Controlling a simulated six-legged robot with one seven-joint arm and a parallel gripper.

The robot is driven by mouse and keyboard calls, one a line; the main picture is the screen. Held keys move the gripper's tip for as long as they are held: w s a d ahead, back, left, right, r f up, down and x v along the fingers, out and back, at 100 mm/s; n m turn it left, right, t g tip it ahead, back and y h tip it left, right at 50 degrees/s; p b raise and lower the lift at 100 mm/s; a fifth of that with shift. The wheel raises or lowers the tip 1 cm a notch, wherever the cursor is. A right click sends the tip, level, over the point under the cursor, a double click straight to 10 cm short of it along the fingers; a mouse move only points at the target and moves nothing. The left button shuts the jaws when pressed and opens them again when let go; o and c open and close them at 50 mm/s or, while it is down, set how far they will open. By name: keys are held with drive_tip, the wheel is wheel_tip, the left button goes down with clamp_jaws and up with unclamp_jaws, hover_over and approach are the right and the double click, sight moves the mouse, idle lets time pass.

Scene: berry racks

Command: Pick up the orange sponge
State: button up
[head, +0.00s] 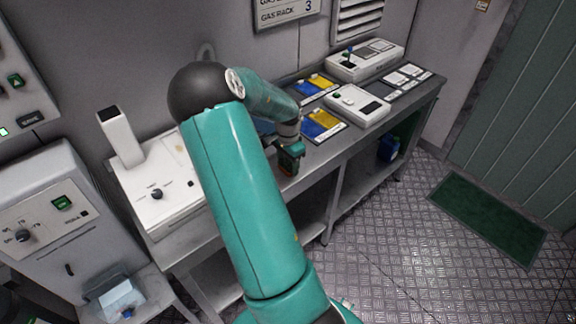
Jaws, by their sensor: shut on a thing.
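My green arm crosses the middle of the head view and reaches over the metal bench (345,150). My gripper (288,165) is small and dark at the bench's front edge, pointing down. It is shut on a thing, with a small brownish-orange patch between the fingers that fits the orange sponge. Most of that thing is hidden by the fingers, and its outline cannot be made out. No other orange sponge shows on the bench.
Blue-and-yellow trays (322,124) and a white device (357,105) lie right of my gripper. Another white device (365,60) stands behind. A white machine (165,190) stands at left. A blue container (388,148) sits below the bench.

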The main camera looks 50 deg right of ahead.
sight(290, 165)
drive_tip(key=shift+r, duration=0.15)
drive_tip(key=shift+r, duration=0.25)
drive_tip(key=r, duration=0.3)
drive_tip(key=shift+s+a+r, duration=0.1)
drive_tip(key=shift+s+r, duration=0.2)
drive_tip(key=shift+s, duration=0.1)
drive_tip(key=s+a+r, duration=0.1)
drive_tip(key=s+r, duration=0.2)
drive_tip(key=s, duration=0.1)
drive_tip(key=s+a+r, duration=0.1)
drive_tip(key=s+r, duration=0.1)
drive_tip(key=s, duration=0.2)
drive_tip(key=s+r, duration=0.3)
drive_tip(key=s, duration=0.2)
drive_tip(key=shift+a+r, duration=0.3)
drive_tip(key=shift+a, duration=0.1)
